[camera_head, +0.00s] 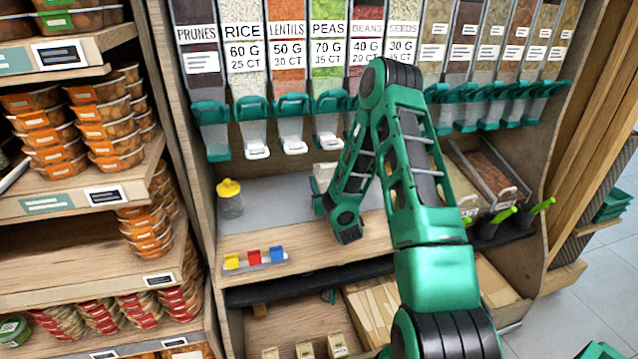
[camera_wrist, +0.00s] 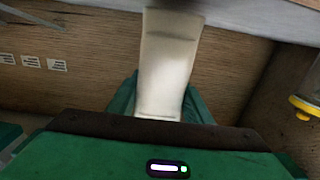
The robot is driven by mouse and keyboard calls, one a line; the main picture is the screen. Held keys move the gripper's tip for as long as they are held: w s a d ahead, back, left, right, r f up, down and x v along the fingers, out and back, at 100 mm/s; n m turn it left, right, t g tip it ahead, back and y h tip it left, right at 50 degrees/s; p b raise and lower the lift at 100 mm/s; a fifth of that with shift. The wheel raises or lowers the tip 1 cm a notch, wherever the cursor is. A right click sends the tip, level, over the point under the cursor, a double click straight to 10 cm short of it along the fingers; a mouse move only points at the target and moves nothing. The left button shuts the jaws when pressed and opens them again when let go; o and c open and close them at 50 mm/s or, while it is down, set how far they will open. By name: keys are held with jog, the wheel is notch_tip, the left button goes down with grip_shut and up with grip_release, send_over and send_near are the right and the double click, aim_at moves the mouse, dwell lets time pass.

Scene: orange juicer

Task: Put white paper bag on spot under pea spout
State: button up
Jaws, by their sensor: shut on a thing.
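The white paper bag (camera_head: 325,171) is below the pea spout (camera_head: 328,133) in the head view, largely hidden by my arm. In the wrist view the white paper bag (camera_wrist: 167,62) fills the middle, held between the green fingers. My gripper (camera_wrist: 160,105) is shut on it. In the head view my gripper (camera_head: 319,196) is partly hidden behind my arm, at the grey surface (camera_head: 275,192) under the spouts. I cannot tell whether the bag touches that surface. The spot under the spout is hidden.
A jar with a yellow lid (camera_head: 230,198) stands left of the bag. Yellow, red and blue clips (camera_head: 254,259) lie on the wooden front ledge (camera_head: 310,252). Green-handled scoops (camera_head: 505,214) and open bins (camera_head: 490,172) are at the right. Dispensers line the back.

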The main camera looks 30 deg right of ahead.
jog(key=shift+f, duration=0.3)
jog(key=o, duration=1.1)
